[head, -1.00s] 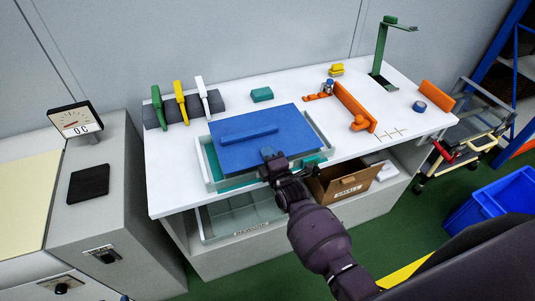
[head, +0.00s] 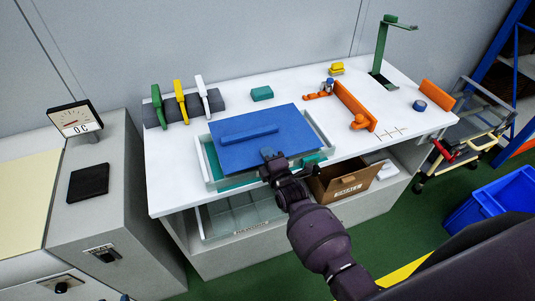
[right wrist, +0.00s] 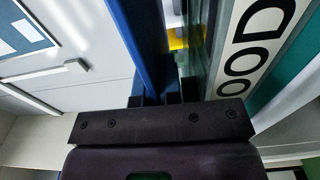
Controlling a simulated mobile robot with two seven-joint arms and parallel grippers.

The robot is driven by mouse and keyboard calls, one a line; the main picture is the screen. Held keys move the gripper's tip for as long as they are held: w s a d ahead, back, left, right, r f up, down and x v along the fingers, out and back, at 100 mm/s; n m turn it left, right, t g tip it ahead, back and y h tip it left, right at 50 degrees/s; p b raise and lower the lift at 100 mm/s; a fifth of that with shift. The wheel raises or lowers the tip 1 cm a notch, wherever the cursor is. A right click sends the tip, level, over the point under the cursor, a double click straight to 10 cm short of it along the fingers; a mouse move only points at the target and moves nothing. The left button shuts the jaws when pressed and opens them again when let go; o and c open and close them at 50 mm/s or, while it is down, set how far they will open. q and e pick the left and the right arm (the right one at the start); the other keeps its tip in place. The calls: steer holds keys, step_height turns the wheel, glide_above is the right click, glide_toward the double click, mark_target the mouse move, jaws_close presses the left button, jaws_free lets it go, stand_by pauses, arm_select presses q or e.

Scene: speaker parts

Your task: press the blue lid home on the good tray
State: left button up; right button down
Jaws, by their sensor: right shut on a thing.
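The blue lid (head: 265,152), a flat plate with a raised bar handle (head: 249,134), lies over the good tray (head: 326,142) on the white table. My right gripper (head: 270,160) is shut on the lid's front edge. In the right wrist view, the lid (right wrist: 145,45) runs edge-on up from the dark fingers, beside the tray wall with a label (right wrist: 250,45) reading "OOD". My left gripper is not in view.
Green, yellow and white tools stand in a dark rack (head: 190,106) at the back left. A teal block (head: 262,93) lies behind the lid. An orange fence (head: 355,106) stands to its right. A cardboard box (head: 342,183) and a clear bin (head: 240,217) sit below the tabletop.

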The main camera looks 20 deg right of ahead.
steer(key=shift+f, duration=0.35)
steer(key=c, duration=1.2)
jaws_free()
steer(key=shift+s, duration=0.1)
steer(key=s, duration=1)
steer(key=shift+s+d, duration=0.3)
steer(key=shift+d, duration=0.1)
